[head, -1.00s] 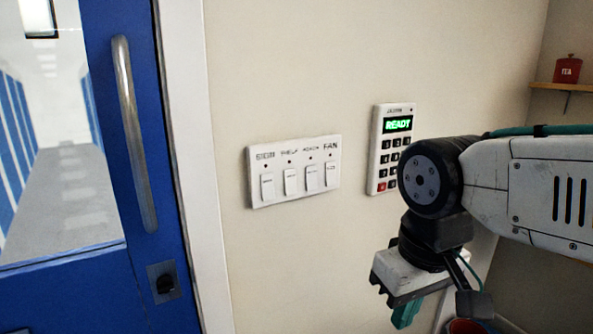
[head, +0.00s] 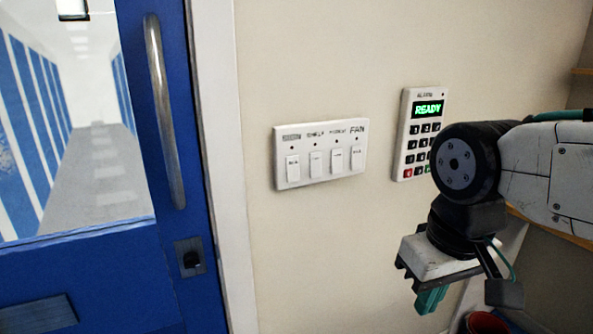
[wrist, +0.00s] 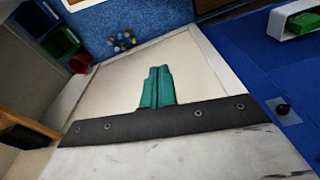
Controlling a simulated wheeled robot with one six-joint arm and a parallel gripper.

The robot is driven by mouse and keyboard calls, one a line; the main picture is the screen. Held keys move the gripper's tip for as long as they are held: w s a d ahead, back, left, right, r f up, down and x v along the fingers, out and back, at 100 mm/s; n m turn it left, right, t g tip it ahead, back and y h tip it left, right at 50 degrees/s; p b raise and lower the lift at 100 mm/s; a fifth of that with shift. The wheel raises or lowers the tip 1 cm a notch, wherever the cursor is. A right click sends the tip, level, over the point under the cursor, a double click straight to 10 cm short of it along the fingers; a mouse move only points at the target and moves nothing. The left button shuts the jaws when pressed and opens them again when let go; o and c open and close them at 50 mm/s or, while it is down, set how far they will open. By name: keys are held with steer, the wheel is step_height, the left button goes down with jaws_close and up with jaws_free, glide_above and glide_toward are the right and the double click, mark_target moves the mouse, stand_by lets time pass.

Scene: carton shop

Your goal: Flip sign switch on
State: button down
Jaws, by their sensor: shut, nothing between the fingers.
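A white switch plate (head: 321,153) with a row of several rocker switches is on the cream wall in the head view. Labels above the rockers read roughly a blurred word, SHELF, another blurred word and FAN. The leftmost rocker (head: 293,168) sits under the blurred label; I cannot read whether it says SIGN. Small dark dots sit above the rockers. My gripper (head: 430,300) is to the right of and below the plate, apart from it, pointing down. Its teal fingers also show in the wrist view (wrist: 157,87), closed together and empty.
An alarm keypad (head: 418,135) with a green READY display is on the wall between the plate and my arm. A blue door (head: 150,120) with a long metal handle (head: 165,110) is at left. A red-rimmed container (head: 487,322) stands low below my gripper.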

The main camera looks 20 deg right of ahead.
mark_target(293, 169)
steer(key=w+a+r+n+t+y, duration=0.1)
steer(key=w+a+r+n+y, duration=0.1)
steer(key=w+r+n, duration=0.6)
steer(key=w+a+r+n+t+y, duration=0.2)
steer(key=w+r+n+y, duration=0.1)
steer(key=w+r+n, duration=0.5)
steer(key=shift+w+a+r+n, duration=0.2)
steer(key=shift+w+r+n, duration=0.2)
steer(key=shift+w+n, duration=1.3)
steer(key=shift+w+m, duration=0.3)
steer(key=w+a+f, duration=0.1)
steer(key=w+f, duration=0.1)
steer(key=f, duration=0.1)
steer(key=w+a+f, duration=0.3)
steer(key=w+f, duration=0.2)
steer(key=shift+a+f, duration=0.35)
steer(key=shift+a, duration=0.05)
steer(key=shift+w+a, duration=0.1)
steer(key=shift+w, duration=0.25)
